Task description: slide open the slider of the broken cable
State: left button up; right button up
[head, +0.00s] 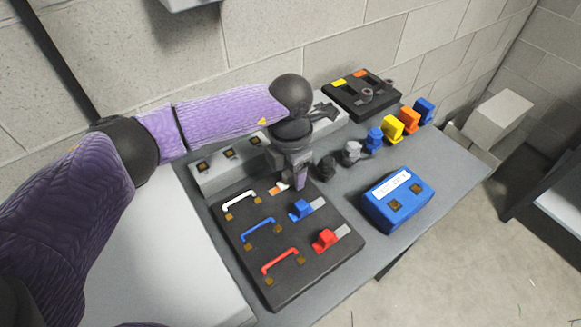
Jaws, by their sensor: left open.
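A black board (290,282) lies on the grey table with three cables in a row: white (240,201), blue (260,228) and red (280,258). I cannot tell from this view which is broken. To their right are a blue slider (301,209) and a red slider (325,240), each on a grey track. A small white and orange piece (279,188) shows in the white cable's row, partly covered by my gripper. My left gripper (299,180) is open and points down over the far end of the board, beside that piece. Contact cannot be judged. My right gripper is out of view.
A blue box (399,199) with a white label stands at the right. Several coloured plugs, including a yellow one (392,128), line the back. A black panel (362,95) and a grey strip (215,173) stand behind, near the block wall.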

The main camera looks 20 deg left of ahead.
pick_arm(q)
notch_tip(320, 180, up, 10)
jog(key=shift+f+p, duration=0.2)
jog(key=shift+p, duration=0.9)
jog(key=shift+r, duration=0.15)
